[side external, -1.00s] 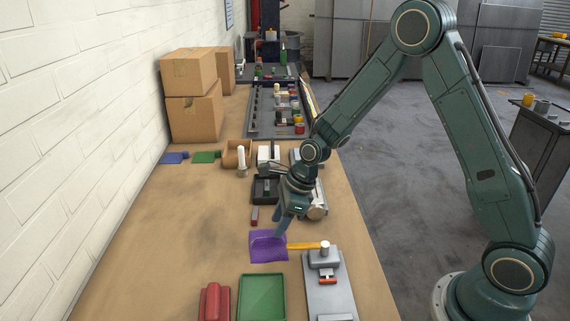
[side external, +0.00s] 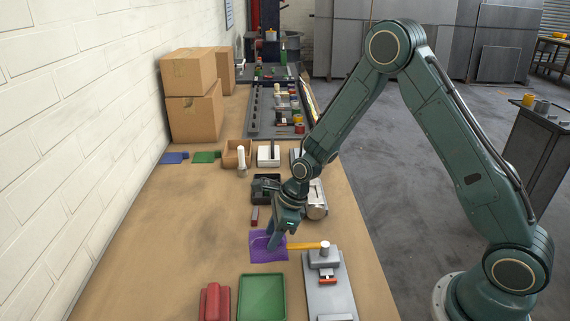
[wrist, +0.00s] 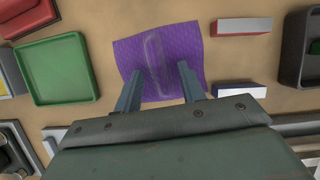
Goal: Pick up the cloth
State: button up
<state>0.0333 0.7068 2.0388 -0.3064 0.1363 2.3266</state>
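The purple cloth (side external: 262,254) lies on the bench, and it also shows in the wrist view (wrist: 176,40). A paler raised fold runs down its middle in the wrist view. My gripper (side external: 273,246) points down at the cloth, with its fingertips at or just above it; I cannot tell whether they touch. In the wrist view the two fingers of my gripper (wrist: 160,72) are well apart, over the cloth's near edge, with nothing between them but cloth beneath. Part of the cloth is hidden behind the fingers.
A green tray (side external: 262,316) and a red object (side external: 214,302) lie in front of the cloth. A yellow handle (side external: 303,245) lies beside its right edge, by a grey plate (side external: 335,296). A small red-and-white block (wrist: 241,27) is near.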

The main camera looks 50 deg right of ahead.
jog(key=shift+c, duration=0.4)
grip_shut()
notch_tip(320, 180, up, 20)
dwell(0.6)
dwell(0.3)
